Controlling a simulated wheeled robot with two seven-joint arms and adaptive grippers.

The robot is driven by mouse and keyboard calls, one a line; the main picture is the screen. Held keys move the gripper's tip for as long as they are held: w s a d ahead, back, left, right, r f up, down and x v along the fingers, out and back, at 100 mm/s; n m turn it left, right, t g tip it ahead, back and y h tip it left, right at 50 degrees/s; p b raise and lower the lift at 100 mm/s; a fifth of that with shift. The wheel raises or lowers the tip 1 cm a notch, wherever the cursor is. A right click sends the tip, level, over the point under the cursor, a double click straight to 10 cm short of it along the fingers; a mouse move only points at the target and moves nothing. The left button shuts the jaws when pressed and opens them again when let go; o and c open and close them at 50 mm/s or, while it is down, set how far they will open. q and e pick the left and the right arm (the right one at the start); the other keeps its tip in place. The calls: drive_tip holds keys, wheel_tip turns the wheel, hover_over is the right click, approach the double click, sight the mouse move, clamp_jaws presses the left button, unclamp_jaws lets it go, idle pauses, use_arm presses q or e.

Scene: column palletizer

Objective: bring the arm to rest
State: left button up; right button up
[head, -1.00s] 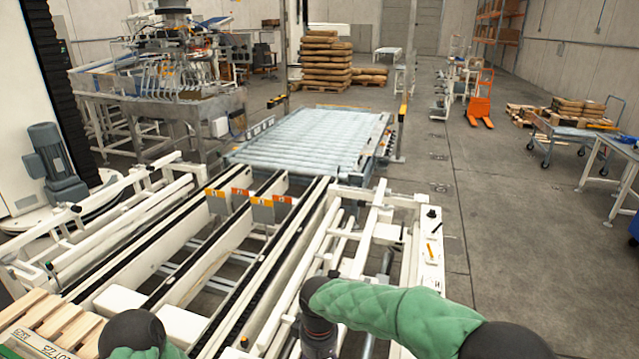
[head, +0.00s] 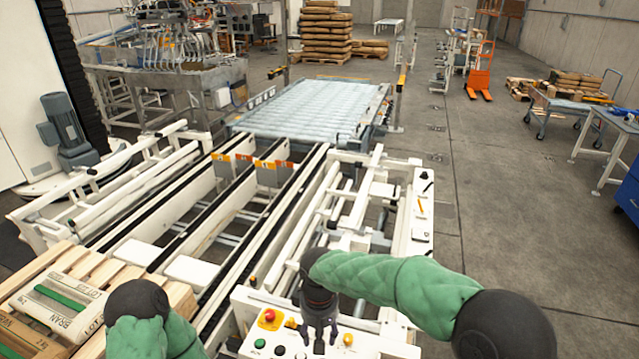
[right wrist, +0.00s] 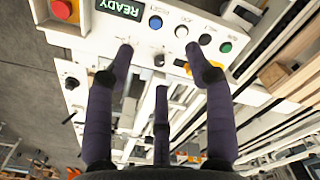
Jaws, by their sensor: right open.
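My right arm, in a green sleeve, comes in from the lower right of the head view. My right gripper (head: 318,335) points down over a white control panel (head: 388,348). In the right wrist view the right gripper (right wrist: 160,65) has its dark fingers spread apart with nothing between them. The panel (right wrist: 135,50) lies beyond the fingertips, with several buttons and a green READY display (right wrist: 120,8). I cannot tell whether the fingertips touch it. My left arm shows only as a green sleeve and dark joint at the lower left; its gripper is out of view.
A red emergency button (head: 269,315) is on the panel left of the right gripper. A wooden pallet (head: 180,298) with a sack marked BRAN (head: 60,305) is at the lower left. The roller conveyor (head: 315,110) is empty. Open floor (head: 500,210) lies to the right.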

drive_tip(key=s+d+f+m+g+y, duration=0.1)
drive_tip(key=s+d+f+m+y, duration=0.15)
drive_tip(key=f, duration=0.65)
drive_tip(key=s+d+f+m+y, duration=0.1)
drive_tip(key=s+d+f, duration=0.2)
drive_tip(key=f, duration=0.7)
drive_tip(key=s+d+f+m+t, duration=0.1)
drive_tip(key=s+d+f+m, duration=0.2)
drive_tip(key=s+f, duration=0.35)
drive_tip(key=s+d+f+m, duration=0.3)
drive_tip(key=s+f+m, duration=0.15)
drive_tip(key=s, duration=0.35)
use_arm(q)
wheel_tip(320, 180, down, 10)
drive_tip(key=b, duration=1)
use_arm(e)
wheel_tip(320, 180, down, 9)
drive_tip(key=w+a+n, duration=0.1)
drive_tip(key=n, duration=0.1)
drive_tip(key=shift+w+a, duration=0.3)
drive_tip(key=shift+w, duration=0.05)
